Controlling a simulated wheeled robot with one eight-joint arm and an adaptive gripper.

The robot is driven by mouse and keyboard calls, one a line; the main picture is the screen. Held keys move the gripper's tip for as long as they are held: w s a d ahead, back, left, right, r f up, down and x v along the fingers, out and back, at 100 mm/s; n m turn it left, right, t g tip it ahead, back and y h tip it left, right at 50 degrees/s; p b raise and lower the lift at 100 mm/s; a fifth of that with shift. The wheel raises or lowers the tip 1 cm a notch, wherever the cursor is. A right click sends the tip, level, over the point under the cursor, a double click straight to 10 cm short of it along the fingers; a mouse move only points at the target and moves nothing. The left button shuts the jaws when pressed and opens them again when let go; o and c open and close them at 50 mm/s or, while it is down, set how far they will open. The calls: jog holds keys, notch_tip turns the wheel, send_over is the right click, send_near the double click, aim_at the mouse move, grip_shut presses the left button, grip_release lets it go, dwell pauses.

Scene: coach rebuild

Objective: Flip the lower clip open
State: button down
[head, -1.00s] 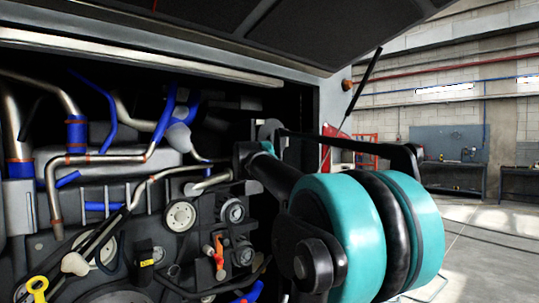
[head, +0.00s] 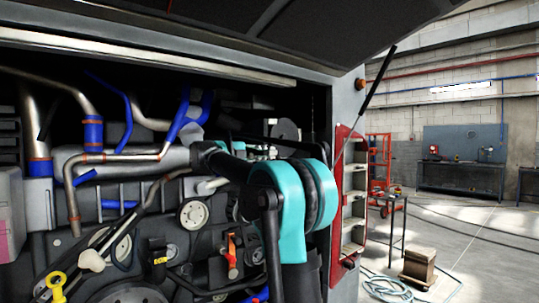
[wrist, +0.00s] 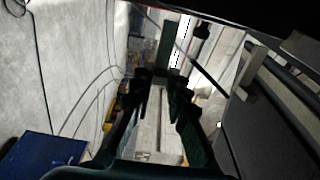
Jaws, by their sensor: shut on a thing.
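My gripper (wrist: 160,82) shows in the wrist view with its two dark fingers converging on a dark greenish bar (wrist: 165,45) at their tips. The bar stands upright in the picture, and I cannot tell what it belongs to. In the head view my black and teal arm reaches across the right side of the open engine bay, and I cannot make out the gripper there. I cannot pick out the lower clip with certainty in either view.
The engine bay holds pipes, blue hoses, a pulley (head: 193,214), an orange lever (head: 232,252) and a yellow ring handle (head: 56,285). A red shelf frame (head: 343,205) stands right of the bay. Beyond it are a wooden box (head: 419,265), a coiled hose (head: 388,290) and open floor.

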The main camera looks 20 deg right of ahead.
jog(key=shift+m+g, duration=0.3)
jog(key=shift+g, duration=0.2)
jog(key=c, duration=1.5)
grip_release()
jog(key=a, duration=0.4)
jog(key=s+a, duration=0.1)
jog(key=a, duration=0.7)
jog(key=shift+s, duration=0.4)
jog(key=shift+w+d, duration=0.1)
